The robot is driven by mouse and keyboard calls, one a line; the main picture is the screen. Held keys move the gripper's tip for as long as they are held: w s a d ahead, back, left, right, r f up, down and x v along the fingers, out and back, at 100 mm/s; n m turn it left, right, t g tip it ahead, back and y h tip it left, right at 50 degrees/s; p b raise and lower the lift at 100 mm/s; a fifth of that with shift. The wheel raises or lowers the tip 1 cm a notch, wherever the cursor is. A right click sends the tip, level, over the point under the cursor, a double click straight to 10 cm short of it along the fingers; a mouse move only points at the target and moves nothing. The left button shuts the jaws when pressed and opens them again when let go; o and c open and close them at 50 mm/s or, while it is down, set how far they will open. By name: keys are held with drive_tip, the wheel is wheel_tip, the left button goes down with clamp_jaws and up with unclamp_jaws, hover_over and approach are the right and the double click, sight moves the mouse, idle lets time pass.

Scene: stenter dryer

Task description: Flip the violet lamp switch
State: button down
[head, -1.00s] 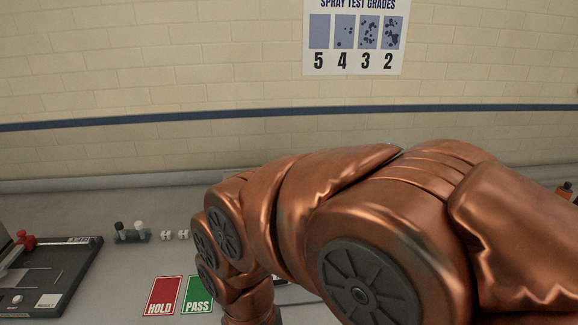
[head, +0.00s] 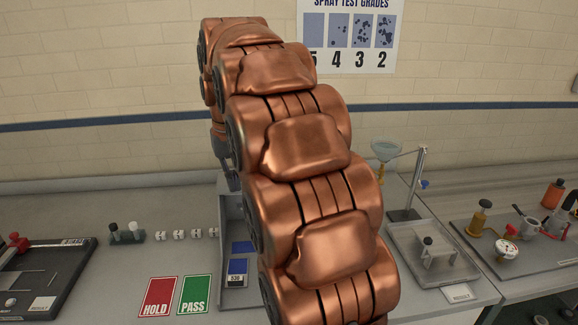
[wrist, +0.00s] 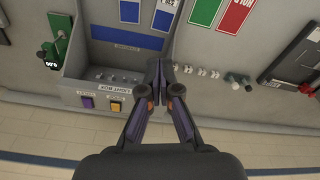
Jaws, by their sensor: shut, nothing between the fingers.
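The violet lamp switch (wrist: 87,102) is a small purple rocker on the front of the grey light box in the wrist view. A yellow-orange switch (wrist: 115,107) sits beside it to the right. My gripper (wrist: 163,72) is shut and empty, to the right of both switches and apart from them, near the box's side wall. In the head view, the light box (head: 229,209) is partly hidden behind my arm, and the switches are not visible there. My gripper's dark end (head: 230,172) shows beside the box.
A row of small white blocks (wrist: 197,71) and a bottle holder (wrist: 238,82) lie to the right in the wrist view. Green PASS (head: 194,294) and red HOLD (head: 158,297) cards lie flat on the bench. A funnel stand (head: 405,213) stands right of my arm.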

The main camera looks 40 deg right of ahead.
drive_tip(key=w+d+r+m+t, duration=0.1)
drive_tip(key=w+d, duration=0.2)
drive_tip(key=d, duration=0.9)
drive_tip(key=w+d+r+m+h, duration=0.1)
drive_tip(key=w+d, duration=0.3)
drive_tip(key=d, duration=0.9)
drive_tip(key=shift+w+r+m+t+h, duration=0.2)
drive_tip(key=shift+r+m+t+h, duration=0.15)
drive_tip(key=shift+r+m, duration=0.2)
drive_tip(key=shift+b+x, duration=2.5)
drive_tip(key=shift+x, duration=2.7)
drive_tip(key=shift+s+a+f+p, duration=0.1)
drive_tip(key=shift+f+p, duration=0.2)
drive_tip(key=shift+f, duration=1.5)
drive_tip(key=shift+f+b, duration=0.2)
drive_tip(key=shift+b, duration=0.2)
